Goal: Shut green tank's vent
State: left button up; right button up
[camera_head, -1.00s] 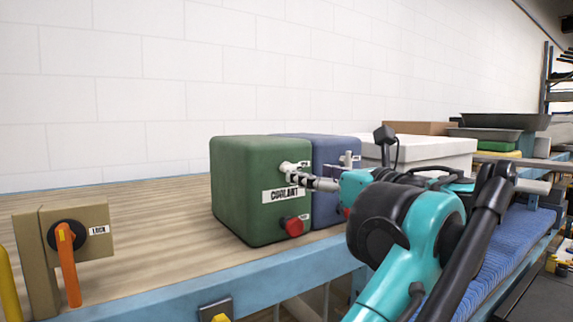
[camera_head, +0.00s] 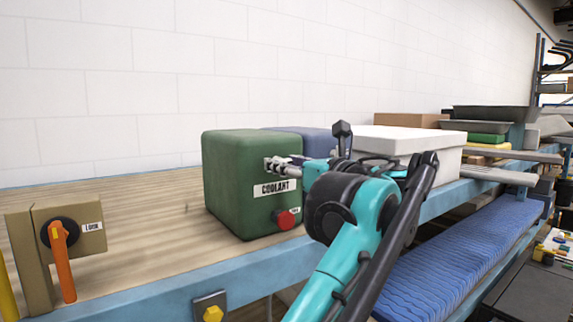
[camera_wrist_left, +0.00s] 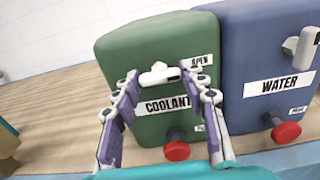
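The green tank (camera_head: 240,175) labelled COOLANT stands on the bench; it also shows in the left wrist view (camera_wrist_left: 120,55). Its white vent handle (camera_wrist_left: 158,75) lies roughly level on the upper front, with its dark-tipped end towards the OPEN label (camera_wrist_left: 202,60). My left gripper (camera_head: 282,165) is at the tank's upper front and largely covers the handle in the head view. In the left wrist view its fingers (camera_wrist_left: 163,86) are apart, one on each side of the handle. Contact cannot be told. My right gripper is not in view.
A red knob (camera_wrist_left: 177,150) sits low on the green tank. A blue tank (camera_wrist_left: 255,50) labelled WATER stands close on the right, with its own white handle (camera_wrist_left: 303,46) and red knob (camera_wrist_left: 286,132). An orange-handled lock (camera_head: 62,250) is at left. A white box (camera_head: 400,140) stands behind my arm.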

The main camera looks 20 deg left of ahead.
pick_arm(q)
jog(key=shift+n, duration=0.5)
jog(key=n+p, duration=0.5)
jog(key=n, duration=1.1)
jog(key=shift+n, duration=0.7)
jog(key=o, duration=1.2)
jog(key=shift+c, duration=0.2)
jog(key=v, duration=1.2)
jog(key=shift+w+f, duration=0.1)
